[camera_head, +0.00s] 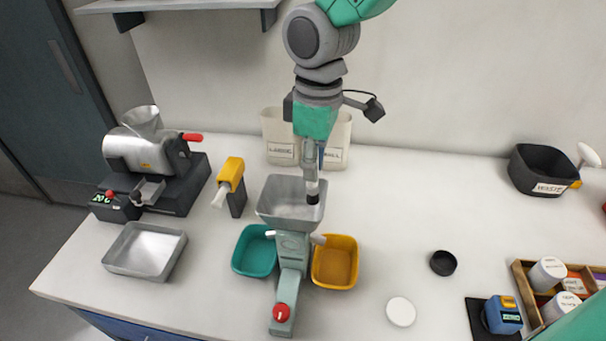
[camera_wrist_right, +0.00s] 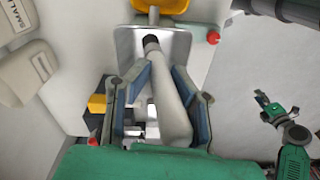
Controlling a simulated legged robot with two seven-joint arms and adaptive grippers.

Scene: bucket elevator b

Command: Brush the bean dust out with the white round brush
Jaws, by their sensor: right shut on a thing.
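My right gripper (camera_head: 311,168) comes down from above over the grey metal hopper (camera_head: 268,207) of the small machine. It is shut on the white round brush (camera_head: 313,188), whose dark tip points down inside the hopper near its right wall. In the right wrist view the brush (camera_wrist_right: 170,95) lies between the blue-grey fingers, with its dark tip at the hopper. Whether the tip touches the metal is unclear. I cannot make out bean dust. My left gripper (camera_wrist_right: 272,107) shows small in the right wrist view; its jaw state is unclear.
A teal bin (camera_head: 255,250) and a yellow bin (camera_head: 335,262) flank the machine's base. A metal tray (camera_head: 145,251) and a grinder (camera_head: 145,155) stand left. Labelled bins (camera_head: 279,137) stand behind. A black waste bin (camera_head: 540,172) stands right. The counter's right middle is mostly clear.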

